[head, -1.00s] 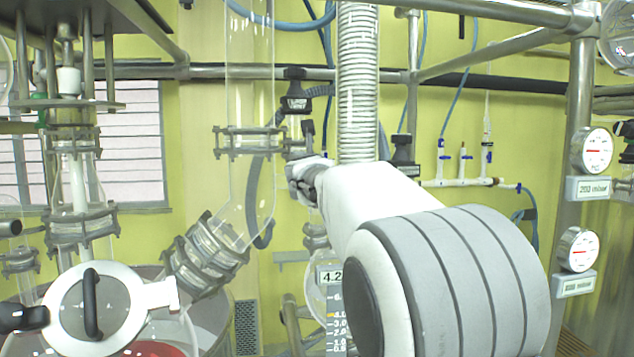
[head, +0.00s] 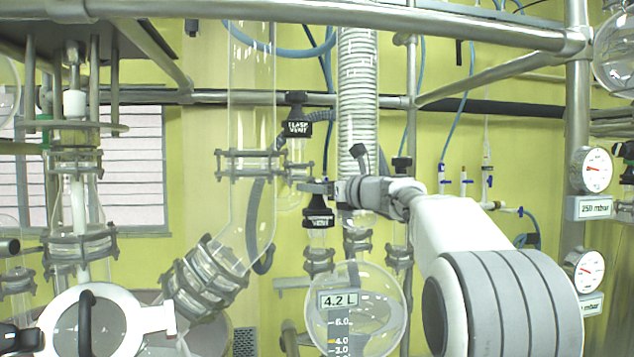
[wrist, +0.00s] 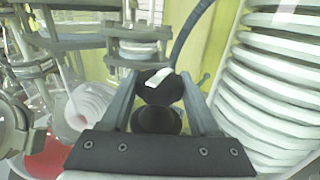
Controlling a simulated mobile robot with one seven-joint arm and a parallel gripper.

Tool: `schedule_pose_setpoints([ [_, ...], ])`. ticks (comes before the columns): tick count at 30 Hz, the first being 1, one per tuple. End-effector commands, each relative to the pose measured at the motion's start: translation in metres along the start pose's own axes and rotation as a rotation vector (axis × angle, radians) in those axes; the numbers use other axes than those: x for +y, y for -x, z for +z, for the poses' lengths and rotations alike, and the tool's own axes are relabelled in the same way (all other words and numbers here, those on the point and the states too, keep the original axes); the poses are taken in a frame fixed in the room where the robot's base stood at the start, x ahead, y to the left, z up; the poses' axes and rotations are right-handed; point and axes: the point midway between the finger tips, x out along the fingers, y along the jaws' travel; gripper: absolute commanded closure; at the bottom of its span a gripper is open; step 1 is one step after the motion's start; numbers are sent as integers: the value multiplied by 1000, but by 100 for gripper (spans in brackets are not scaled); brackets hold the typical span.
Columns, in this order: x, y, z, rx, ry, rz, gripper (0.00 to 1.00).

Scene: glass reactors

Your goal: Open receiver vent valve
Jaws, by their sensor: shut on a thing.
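The receiver vent valve has a black cap (head: 318,217) marked VENT, above the round glass receiver (head: 372,312) with its 4.2 L label. My gripper (head: 318,189) reaches in from the right in the head view and is shut on the top of this cap. In the wrist view the two fingers of my gripper (wrist: 160,88) stand on either side of the black cap (wrist: 160,84), which has a white mark on top. The fingertips hide part of the cap's top in the head view. I cannot tell how far the valve is turned.
The FLASK VENT valve (head: 297,127) is just above and left. A wide glass pipe (head: 252,120) stands left, and a white ribbed coil (head: 358,90) stands close behind my gripper. Metal rails (head: 340,12) cross above, and gauges (head: 590,170) hang on the right.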

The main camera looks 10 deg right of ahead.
Motion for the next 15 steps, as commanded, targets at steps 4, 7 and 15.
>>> schedule_pose_setpoints([
  [4, 0, 0, 1, -1, 0, 34, 94],
  [7, 0, 0, 0, -2, 0, 45, 94],
  [15, 0, 0, 0, -3, 1, 50, 94],
])
